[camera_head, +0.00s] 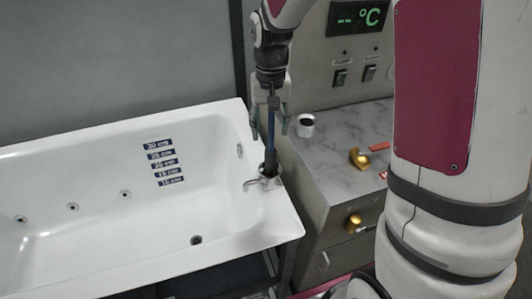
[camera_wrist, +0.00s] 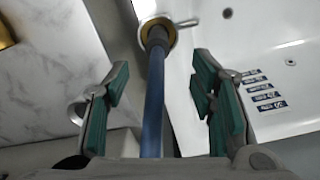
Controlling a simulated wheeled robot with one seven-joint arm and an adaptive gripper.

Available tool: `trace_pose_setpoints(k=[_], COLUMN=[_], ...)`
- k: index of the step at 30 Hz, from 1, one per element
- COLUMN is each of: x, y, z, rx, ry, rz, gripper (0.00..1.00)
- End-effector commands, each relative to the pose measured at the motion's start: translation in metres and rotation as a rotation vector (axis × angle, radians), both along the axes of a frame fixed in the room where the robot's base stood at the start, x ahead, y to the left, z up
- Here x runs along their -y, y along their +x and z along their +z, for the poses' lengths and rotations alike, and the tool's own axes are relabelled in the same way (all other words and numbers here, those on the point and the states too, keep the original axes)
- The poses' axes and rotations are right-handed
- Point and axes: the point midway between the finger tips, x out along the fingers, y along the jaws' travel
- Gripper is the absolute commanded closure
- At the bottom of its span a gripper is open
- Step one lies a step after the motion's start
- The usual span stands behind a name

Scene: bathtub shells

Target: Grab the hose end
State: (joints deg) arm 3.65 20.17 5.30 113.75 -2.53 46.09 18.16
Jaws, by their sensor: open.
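The blue hose (camera_head: 269,129) stands upright at the tub's right rim. Its lower end, dark with a yellow ring, meets the tap fitting (camera_head: 265,182). In the wrist view the hose (camera_wrist: 153,103) runs from that end (camera_wrist: 157,34) toward my wrist. My gripper (camera_head: 270,123) points down over the rim with its fingers apart. In the wrist view the green-padded fingers of my gripper (camera_wrist: 160,85) lie on either side of the hose, with visible gaps on both sides. The hose's upper part is hidden behind my gripper's body.
The white bathtub (camera_head: 80,170) fills the left, with depth labels (camera_head: 163,162) inside. A marble-topped cabinet (camera_head: 345,140) stands right of it, holding a white cup (camera_head: 305,125) and a brass fitting (camera_head: 359,158). A panel with a temperature display (camera_head: 357,17) is behind.

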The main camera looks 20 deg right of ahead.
Motion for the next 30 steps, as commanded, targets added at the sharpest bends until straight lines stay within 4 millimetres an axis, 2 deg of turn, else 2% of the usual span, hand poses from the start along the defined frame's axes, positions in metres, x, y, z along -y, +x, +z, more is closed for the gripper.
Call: trace_pose_setpoints(k=[9,12,20,27,30], x=[0.000,0.000,0.002,0.006,0.007], y=[-0.002,-0.001,0.000,0.001,0.002], z=[-0.058,-0.071,-0.089,-0.122,-0.131], rx=[-0.007,-0.005,-0.004,-0.006,-0.003], ry=[0.000,0.000,0.000,0.001,0.000], rz=[0.002,0.001,0.000,0.001,0.002], gripper=[0.49,0.49,0.49,0.49,0.49])
